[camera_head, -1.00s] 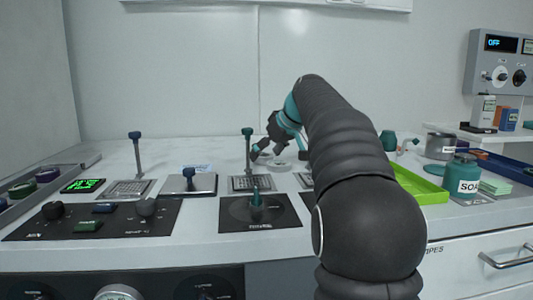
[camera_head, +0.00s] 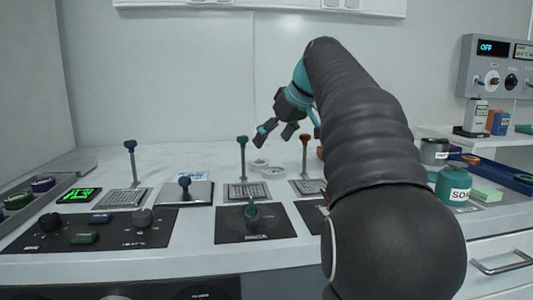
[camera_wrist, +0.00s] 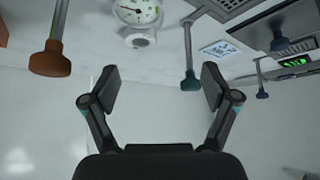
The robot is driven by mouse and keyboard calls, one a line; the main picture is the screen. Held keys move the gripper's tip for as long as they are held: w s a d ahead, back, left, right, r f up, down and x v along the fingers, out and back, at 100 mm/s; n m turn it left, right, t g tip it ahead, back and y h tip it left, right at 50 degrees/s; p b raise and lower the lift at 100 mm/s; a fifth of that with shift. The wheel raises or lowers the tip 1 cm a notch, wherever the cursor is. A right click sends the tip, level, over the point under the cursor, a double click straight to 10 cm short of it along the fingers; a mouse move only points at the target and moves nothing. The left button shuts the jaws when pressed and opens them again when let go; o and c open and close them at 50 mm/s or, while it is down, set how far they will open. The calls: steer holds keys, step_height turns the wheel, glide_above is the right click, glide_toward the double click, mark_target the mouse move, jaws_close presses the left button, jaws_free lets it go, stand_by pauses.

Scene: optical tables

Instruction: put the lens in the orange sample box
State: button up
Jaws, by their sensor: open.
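My gripper (camera_head: 275,132) is open and empty, raised above the back of the bench. In the wrist view its two fingers (camera_wrist: 161,84) are spread with nothing between them. I cannot pick out the lens for sure. A small pale round piece (camera_head: 259,164) lies on the bench below the gripper; a white round piece (camera_wrist: 142,38) shows beside a dial in the wrist view. A small orange box (camera_head: 490,120) stands on the right shelf; I cannot tell whether it is the sample box. An orange-brown patch (camera_wrist: 3,32) is cut off at the wrist view's left edge.
Upright levers with a green knob (camera_head: 242,140) and a brown knob (camera_head: 305,140) stand close below the gripper. A blue-knobbed lever (camera_head: 131,146) is further left. A teal soap jar (camera_head: 453,186) stands at right.

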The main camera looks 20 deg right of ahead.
mark_target(259, 162)
steer(key=s+f, duration=0.1)
steer(key=f, duration=0.1)
steer(key=s+d+f+m+g+h, duration=0.1)
steer(key=f, duration=0.1)
steer(key=s+f+m+g, duration=0.1)
steer(key=f, duration=0.1)
steer(key=shift+s+d+f+h, duration=0.15)
steer(key=shift+d+f+h, duration=0.05)
steer(key=shift+f+h, duration=0.2)
steer(key=shift+d+f+m+g, duration=0.15)
steer(key=shift+d+m+g, duration=0.1)
steer(key=shift+m+g, duration=0.05)
steer(key=w, duration=0.2)
steer(key=w+p, duration=0.1)
steer(key=w, duration=0.2)
steer(key=w+a, duration=0.1)
steer(key=w, duration=0.1)
steer(key=shift+w, duration=0.15)
steer(key=w, duration=0.1)
steer(key=w+p, duration=0.1)
steer(key=w, duration=0.2)
steer(key=shift+w+a+f, duration=0.2)
steer(key=shift+w+f, duration=0.05)
steer(key=shift+w, duration=0.15)
steer(key=shift+w+f, duration=0.1)
steer(key=shift+f, duration=0.15)
